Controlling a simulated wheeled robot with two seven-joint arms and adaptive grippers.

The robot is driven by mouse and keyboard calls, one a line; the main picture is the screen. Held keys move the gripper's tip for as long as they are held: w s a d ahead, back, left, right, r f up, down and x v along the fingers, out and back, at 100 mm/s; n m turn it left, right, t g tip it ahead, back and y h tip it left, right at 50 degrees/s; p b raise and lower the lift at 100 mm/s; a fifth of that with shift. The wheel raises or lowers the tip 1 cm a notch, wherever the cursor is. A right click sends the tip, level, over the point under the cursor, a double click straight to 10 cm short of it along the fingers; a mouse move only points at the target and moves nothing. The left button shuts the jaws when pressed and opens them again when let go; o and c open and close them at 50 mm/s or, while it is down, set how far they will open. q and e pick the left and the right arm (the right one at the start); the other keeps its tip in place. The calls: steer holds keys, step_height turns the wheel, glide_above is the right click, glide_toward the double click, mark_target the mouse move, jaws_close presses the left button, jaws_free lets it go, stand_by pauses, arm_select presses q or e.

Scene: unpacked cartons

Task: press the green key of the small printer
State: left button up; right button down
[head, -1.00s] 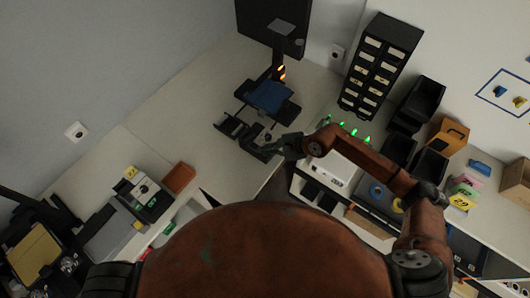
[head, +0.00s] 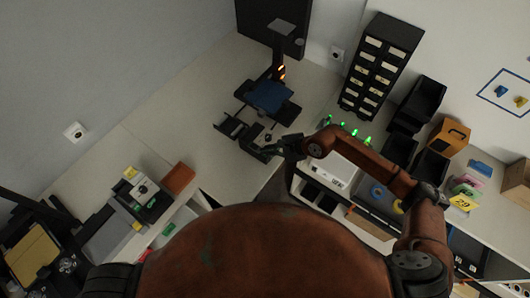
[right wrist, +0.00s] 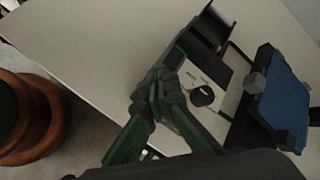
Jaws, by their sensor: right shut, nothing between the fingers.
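I cannot make out a green key in either view, and I cannot tell for sure which device is the small printer. A dark device with a white panel and a yellow tag (head: 150,194) stands on the left bench in the head view. A white boxy device (head: 328,174) is partly under my right forearm. My right gripper (head: 262,152) is shut and empty, close to a low black device (head: 240,131) on the middle bench. In the right wrist view its shut fingers (right wrist: 157,92) are beside a white panel with a black knob (right wrist: 203,95). My left gripper is not in view.
A blue-topped black stand (head: 270,96) with a dark screen (head: 273,22) is behind the low black device. Several green lights (head: 343,127) are beyond my right forearm. A tall black drawer unit (head: 378,65) stands at the back. The bench left of the stand is clear.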

steer(key=shift+f, duration=0.2)
steer(key=shift+r, duration=0.1)
stand_by(0.4)
steer(key=shift+r, duration=0.85)
steer(key=shift+r+p, duration=0.1)
steer(key=shift+p, duration=0.2)
steer(key=shift+r+p, duration=1.05)
steer(key=shift+r, duration=1.4)
